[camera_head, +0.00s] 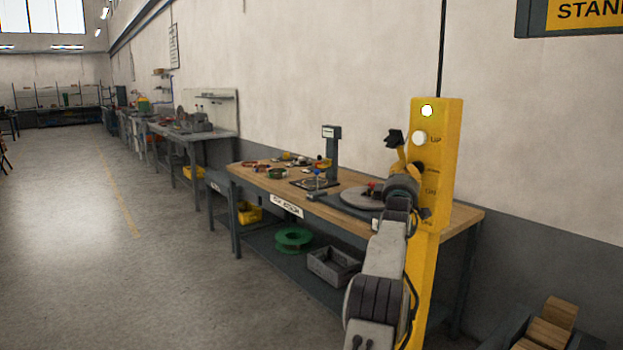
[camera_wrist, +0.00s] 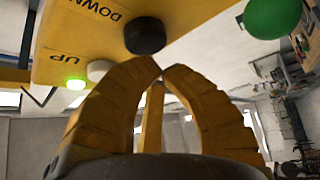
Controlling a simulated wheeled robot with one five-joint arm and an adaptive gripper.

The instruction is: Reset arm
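My arm reaches up in front of a yellow control post (camera_head: 451,118) in the head view. My gripper (camera_wrist: 164,72) has yellow curved fingers drawn together at the tips, with nothing visible between them. In the wrist view the tips are close to a black button (camera_wrist: 145,35) by the word DOWN; I cannot tell whether they touch it. A white button (camera_wrist: 99,70) and a lit green lamp (camera_wrist: 75,84) are by the word UP. A round green button (camera_wrist: 278,18) is at the upper right. In the head view my gripper partly hides the post's lower buttons.
A wooden-topped workbench (camera_head: 455,215) stands behind my arm, with a grey disc (camera_head: 358,199) and small parts on it. A green spool (camera_head: 294,240) and a grey crate (camera_head: 333,267) are on its lower shelf.

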